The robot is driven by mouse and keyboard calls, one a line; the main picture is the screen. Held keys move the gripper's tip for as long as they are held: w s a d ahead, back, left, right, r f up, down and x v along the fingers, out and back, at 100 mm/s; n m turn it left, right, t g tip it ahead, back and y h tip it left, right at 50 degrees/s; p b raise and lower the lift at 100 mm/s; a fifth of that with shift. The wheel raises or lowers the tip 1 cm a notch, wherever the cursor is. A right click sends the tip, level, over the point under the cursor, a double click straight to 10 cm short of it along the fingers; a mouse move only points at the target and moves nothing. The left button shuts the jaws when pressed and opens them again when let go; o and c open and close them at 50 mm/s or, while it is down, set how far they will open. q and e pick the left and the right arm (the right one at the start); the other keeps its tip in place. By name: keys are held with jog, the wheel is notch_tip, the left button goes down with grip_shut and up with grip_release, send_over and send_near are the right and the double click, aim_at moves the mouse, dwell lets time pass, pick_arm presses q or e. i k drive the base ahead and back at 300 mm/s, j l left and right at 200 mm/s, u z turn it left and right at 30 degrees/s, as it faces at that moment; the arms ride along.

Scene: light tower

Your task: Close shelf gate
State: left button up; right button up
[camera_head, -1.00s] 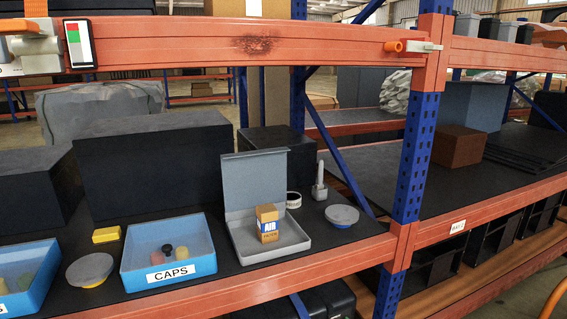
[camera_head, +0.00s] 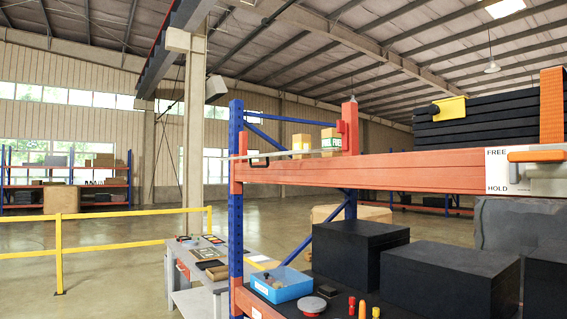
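The shelf rack, with its orange top beam (camera_head: 420,171) and blue upright (camera_head: 236,200), fills the right side of the head view. A thin pale bar (camera_head: 300,153) runs along the rack's left end at the beam's height, from the blue upright towards a red post (camera_head: 347,130). A white plate (camera_head: 512,172) marked FREE and HOLD, with an orange-handled lever (camera_head: 536,155), is on the beam at right. Neither gripper shows.
A grey table (camera_head: 195,300) stands behind the rack's left end. A yellow railing (camera_head: 120,245) crosses at left, with open floor around it.

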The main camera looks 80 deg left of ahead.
aim_at(304, 151)
jog(key=j+u, duration=0.15)
jog(key=u, duration=0.3)
jog(key=i+j+u, duration=0.1)
jog(key=u, duration=0.4)
jog(key=i+j+u, duration=0.1)
jog(key=u, duration=0.35)
jog(key=i+j+u, duration=0.1)
jog(key=u, duration=0.35)
jog(key=i+j+u, duration=0.15)
jog(key=i+u, duration=0.25)
jog(key=i, duration=0.35)
jog(key=i+u, duration=0.4)
jog(key=i, duration=0.35)
